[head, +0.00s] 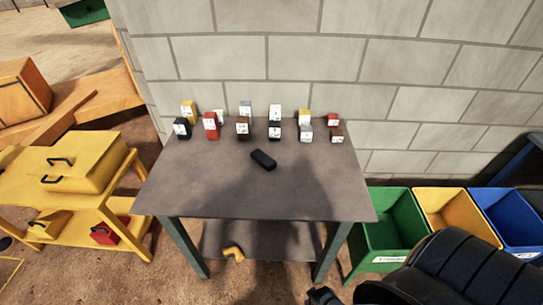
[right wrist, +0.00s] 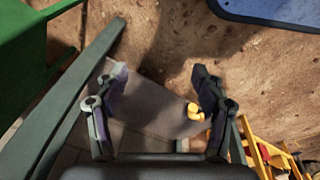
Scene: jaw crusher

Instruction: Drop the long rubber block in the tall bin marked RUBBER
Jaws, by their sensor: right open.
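A long black block (head: 263,159), which looks like the rubber block, lies flat on the bare middle of the grey table (head: 210,190). Its material cannot be read. A green bin (head: 388,240), a yellow bin (head: 445,205) and a blue bin (head: 505,215) stand right of the table. The green one has a white label too small to read, so I cannot tell which bin is marked RUBBER. My right gripper (right wrist: 158,70) is open and empty in the right wrist view, low near the table's legs and the floor. My left gripper is out of view.
Several small labelled blocks (head: 242,127) stand in rows along the table's back, before a block wall (head: 280,60). A yellow bench (head: 90,205) with a yellow toolbox (head: 75,165) stands left. A yellow object (head: 233,253) lies on the table's lower shelf. My right arm covers the lower right.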

